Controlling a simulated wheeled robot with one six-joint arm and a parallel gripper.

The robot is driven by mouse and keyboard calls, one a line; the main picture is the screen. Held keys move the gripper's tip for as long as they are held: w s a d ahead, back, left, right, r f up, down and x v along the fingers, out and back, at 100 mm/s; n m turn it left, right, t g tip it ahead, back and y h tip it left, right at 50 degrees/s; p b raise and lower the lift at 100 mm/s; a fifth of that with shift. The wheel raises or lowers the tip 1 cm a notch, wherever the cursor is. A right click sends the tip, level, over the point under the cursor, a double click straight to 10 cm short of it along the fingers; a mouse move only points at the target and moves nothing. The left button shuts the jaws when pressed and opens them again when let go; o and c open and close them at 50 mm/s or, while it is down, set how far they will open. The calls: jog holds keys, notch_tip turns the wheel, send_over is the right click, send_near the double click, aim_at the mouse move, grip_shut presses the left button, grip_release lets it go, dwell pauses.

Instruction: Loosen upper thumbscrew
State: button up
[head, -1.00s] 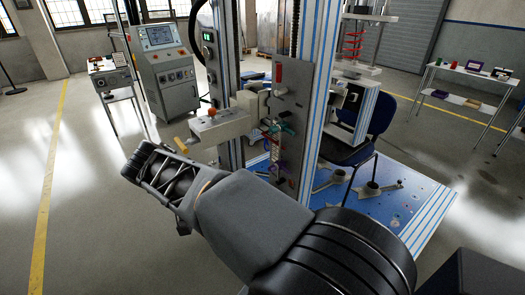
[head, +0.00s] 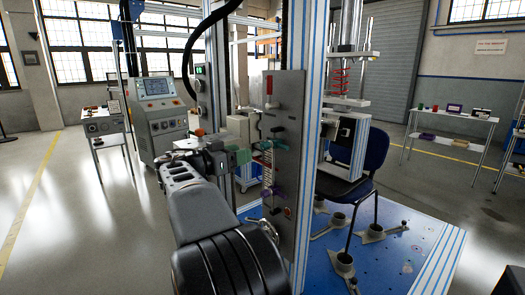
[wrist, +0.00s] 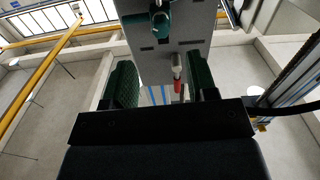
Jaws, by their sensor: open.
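A tall grey plate (head: 290,95) stands upright on the test rig. A small teal thumbscrew (head: 279,146) shows on its left part in the head view. A teal knob also shows on the plate in the wrist view (wrist: 160,20), at the top; I cannot tell for sure that it is the upper thumbscrew. My gripper (head: 238,157) is just left of the plate. In the wrist view its two green-padded fingers (wrist: 162,83) are wide apart with nothing held. A red-tipped handle (wrist: 178,85) shows beyond and between them, and the knob lies apart from the pads.
A purple knob (head: 272,193) sits low on the plate. Blue-edged columns and a red spring (head: 341,80) stand to the right. A control cabinet (head: 160,125) stands behind left. Open floor lies left.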

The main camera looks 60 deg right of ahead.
aim_at(262, 147)
jog(key=x, duration=0.8)
jog(key=shift+s+d+f, duration=0.1)
jog(key=shift+d, duration=0.25)
jog(key=shift+c, duration=0.2)
jog(key=c, duration=0.9)
